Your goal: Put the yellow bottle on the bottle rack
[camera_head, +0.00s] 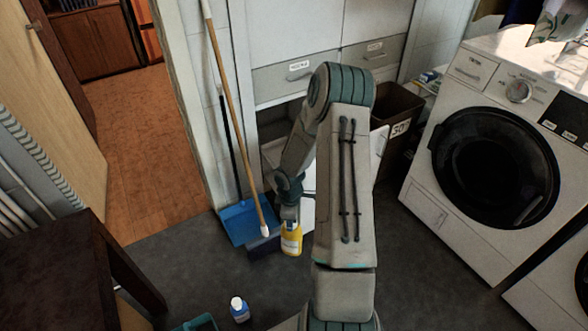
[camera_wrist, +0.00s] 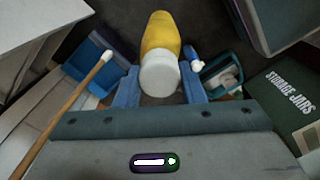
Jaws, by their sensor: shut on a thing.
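The yellow bottle (camera_head: 291,241) hangs upright below my gripper (camera_head: 290,219) in the head view, above the dark floor and in front of the blue dustpan. In the wrist view the yellow bottle (camera_wrist: 161,33) shows with its white cap toward the camera, between the two blue fingers. My gripper is shut on it near the cap. I cannot clearly make out a bottle rack in either view. A teal container (camera_wrist: 222,75) with pale things in it stands on the floor; only its edge (camera_head: 196,323) shows at the bottom of the head view.
A small white bottle with a blue label (camera_head: 240,309) stands on the floor. A blue dustpan (camera_head: 238,222) and a wooden broom handle (camera_head: 232,110) lean by the wall. A dark table (camera_head: 60,262) is at left, washing machines (camera_head: 490,150) at right. A green storage-jars box (camera_wrist: 290,108) is nearby.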

